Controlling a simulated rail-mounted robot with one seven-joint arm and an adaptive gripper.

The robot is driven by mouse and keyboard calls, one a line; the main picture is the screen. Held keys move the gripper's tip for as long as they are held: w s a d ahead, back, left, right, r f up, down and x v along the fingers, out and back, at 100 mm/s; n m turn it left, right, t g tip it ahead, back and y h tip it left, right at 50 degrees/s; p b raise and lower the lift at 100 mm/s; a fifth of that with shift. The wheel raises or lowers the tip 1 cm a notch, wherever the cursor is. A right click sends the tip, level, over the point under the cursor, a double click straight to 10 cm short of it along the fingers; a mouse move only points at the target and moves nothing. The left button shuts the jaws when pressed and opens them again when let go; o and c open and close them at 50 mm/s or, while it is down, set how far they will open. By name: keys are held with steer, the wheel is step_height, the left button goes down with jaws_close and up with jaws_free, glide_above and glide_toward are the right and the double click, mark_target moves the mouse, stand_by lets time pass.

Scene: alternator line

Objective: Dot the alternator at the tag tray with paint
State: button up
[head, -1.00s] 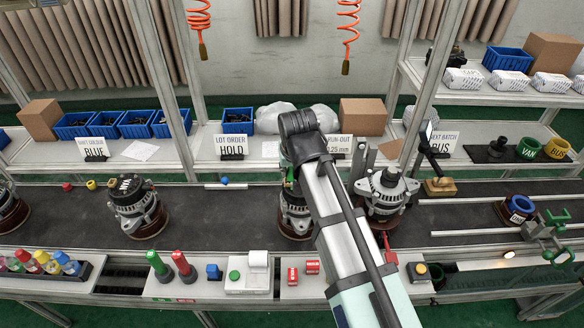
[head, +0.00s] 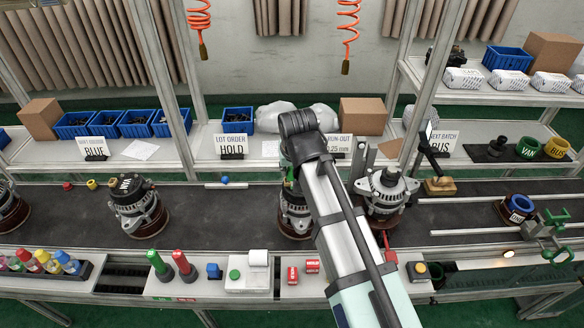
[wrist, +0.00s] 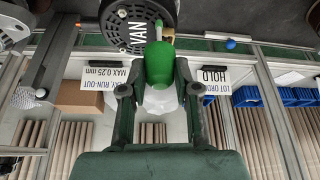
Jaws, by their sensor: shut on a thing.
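My gripper (wrist: 157,88) is shut on a green rounded thing (wrist: 160,64), whose narrow end points at an alternator. I cannot tell whether it is a paint marker. In the wrist view that alternator (wrist: 118,14) shows a dark face marked VAN, close to the green tip; whether they touch is unclear. In the head view, the same middle alternator (head: 295,222) stands on the belt, mostly hidden behind my arm, and a little green shows above it. Another VAN alternator (head: 138,208) stands to its left. I cannot make out which thing is the tag tray.
A fixture at right holds another alternator (head: 386,195) close to my arm. Green (head: 160,268) and red (head: 184,268) upright handles stand on the front ledge, with capped bottles (head: 45,262) at far left. The belt (head: 220,212) is clear between the left VAN and middle alternators.

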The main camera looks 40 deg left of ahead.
steer(key=shift+f, duration=0.55)
stand_by(1.6)
steer(key=shift+r+p, duration=1.55)
steer(key=shift+r, duration=1)
